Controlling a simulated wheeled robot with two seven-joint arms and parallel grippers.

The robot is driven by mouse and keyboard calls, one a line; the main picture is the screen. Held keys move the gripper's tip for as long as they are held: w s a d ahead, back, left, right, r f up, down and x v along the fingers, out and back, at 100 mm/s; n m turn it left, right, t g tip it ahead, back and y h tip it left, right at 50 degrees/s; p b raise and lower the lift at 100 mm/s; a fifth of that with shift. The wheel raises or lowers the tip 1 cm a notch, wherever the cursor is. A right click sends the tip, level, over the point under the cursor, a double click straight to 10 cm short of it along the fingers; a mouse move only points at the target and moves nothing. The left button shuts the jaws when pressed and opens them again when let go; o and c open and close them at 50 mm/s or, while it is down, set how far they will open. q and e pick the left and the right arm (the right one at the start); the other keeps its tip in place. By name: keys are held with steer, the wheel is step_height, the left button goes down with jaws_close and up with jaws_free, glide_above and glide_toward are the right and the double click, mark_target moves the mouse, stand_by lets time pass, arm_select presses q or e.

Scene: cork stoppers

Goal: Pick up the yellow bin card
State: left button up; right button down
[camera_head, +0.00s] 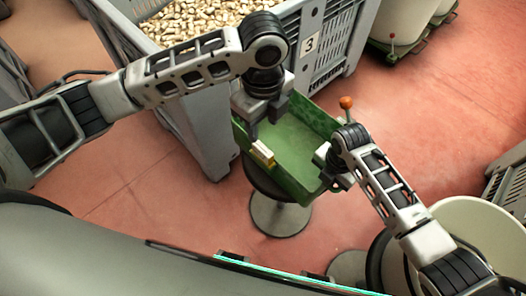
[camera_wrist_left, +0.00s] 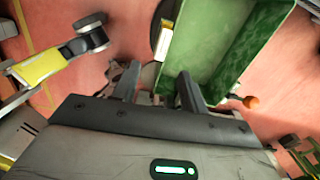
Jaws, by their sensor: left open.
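The yellow bin card (camera_head: 262,150) is a small yellow and pale piece at the left rim of the green bin (camera_head: 296,143). In the left wrist view the card (camera_wrist_left: 165,38) shows at the bin's left edge, beyond the fingertips. My left gripper (camera_head: 262,126) is just above the card in the head view, open, with nothing between its fingers. Its two fingers (camera_wrist_left: 158,85) stand apart in the wrist view. My right gripper (camera_head: 325,162) is at the bin's right side; its fingers are too small and hidden to judge.
The green bin rests on a round-based stand (camera_head: 281,214). A grey crate (camera_head: 205,135) full of corks, marked 3, stands behind. An orange knob (camera_head: 346,102) rises by the bin's far right corner. A pale round container (camera_head: 480,235) is at the right. Red floor is open at the right.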

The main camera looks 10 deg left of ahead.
arm_select(q)
glide_above(263, 148)
steer(key=shift+m, duration=0.3)
steer(key=f, duration=0.5)
steer(key=shift+s+d+f, duration=0.1)
steer(key=shift+s+f, duration=0.25)
steer(key=shift+s, duration=0.05)
steer(key=shift+w+f, duration=0.2)
steer(key=shift+f, duration=1.4)
steer(key=shift+w+f, duration=0.15)
steer(key=shift+f, duration=1.4)
steer(key=shift+c, duration=0.3)
jaws_close()
